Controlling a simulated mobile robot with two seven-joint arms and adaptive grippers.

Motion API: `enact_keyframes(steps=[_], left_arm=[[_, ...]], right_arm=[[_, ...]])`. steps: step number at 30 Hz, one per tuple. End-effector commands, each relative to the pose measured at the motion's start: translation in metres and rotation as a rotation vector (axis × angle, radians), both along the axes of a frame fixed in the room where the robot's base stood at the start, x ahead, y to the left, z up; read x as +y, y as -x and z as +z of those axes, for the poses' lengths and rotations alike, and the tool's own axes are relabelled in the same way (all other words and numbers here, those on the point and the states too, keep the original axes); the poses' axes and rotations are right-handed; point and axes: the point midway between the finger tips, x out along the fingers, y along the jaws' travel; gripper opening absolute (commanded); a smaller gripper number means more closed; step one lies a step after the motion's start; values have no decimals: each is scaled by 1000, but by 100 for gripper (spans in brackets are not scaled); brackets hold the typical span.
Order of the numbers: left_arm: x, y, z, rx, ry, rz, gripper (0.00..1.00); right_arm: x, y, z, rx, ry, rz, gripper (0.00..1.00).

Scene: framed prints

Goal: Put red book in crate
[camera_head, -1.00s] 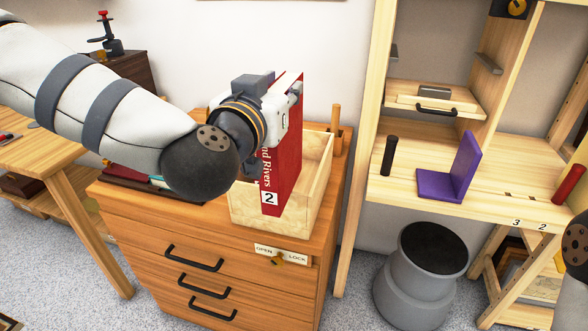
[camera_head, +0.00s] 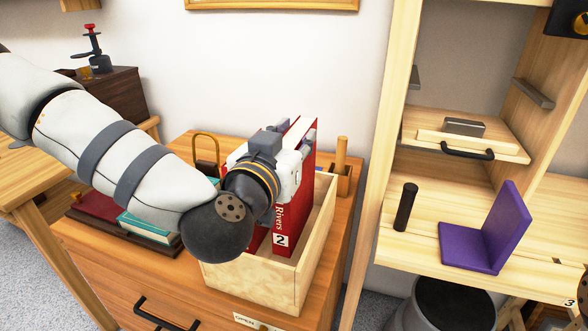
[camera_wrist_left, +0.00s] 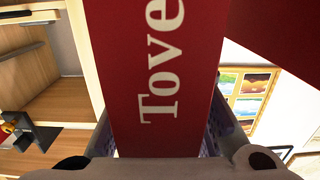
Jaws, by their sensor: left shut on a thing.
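The red book (camera_head: 308,175) has pale lettering and a "2" label on its spine. It stands upright, with its lower end inside the pale wooden crate (camera_head: 250,283), behind the front wall. I cannot tell whether it touches the crate's floor. My left gripper (camera_head: 290,150) is shut on the upper part of the book. In the left wrist view the book's red spine (camera_wrist_left: 155,80) fills the middle, between the fingers. Another red piece shows low in the crate, left of the book, mostly hidden by my wrist.
The crate stands on a wooden drawer cabinet (camera_head: 95,275). Lying books, one teal (camera_head: 152,226), are left of it. A wooden holder (camera_head: 343,175) stands behind right. A shelf unit with a purple bookend (camera_head: 490,235) and a black post (camera_head: 405,207) is at right.

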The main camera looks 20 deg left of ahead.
Motion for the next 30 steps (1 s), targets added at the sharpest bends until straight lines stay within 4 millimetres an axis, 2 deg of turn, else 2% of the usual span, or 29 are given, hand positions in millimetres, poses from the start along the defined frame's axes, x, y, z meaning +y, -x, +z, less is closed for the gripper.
enact_keyframes(steps=[7,18,19,21,30], left_arm=[[0,0,-36,-2,2,0,0],[0,0,-36,-12,1,0,0],[0,0,-38,-8,0,0,35],[0,0,-37,-8,1,0,48],[0,0,-36,-8,1,1,48]], right_arm=[[0,11,-12,38,0,1,40],[0,10,-11,34,0,1,40],[0,10,-11,34,0,1,40],[0,10,-11,34,0,1,40],[0,10,-11,35,0,1,40]])
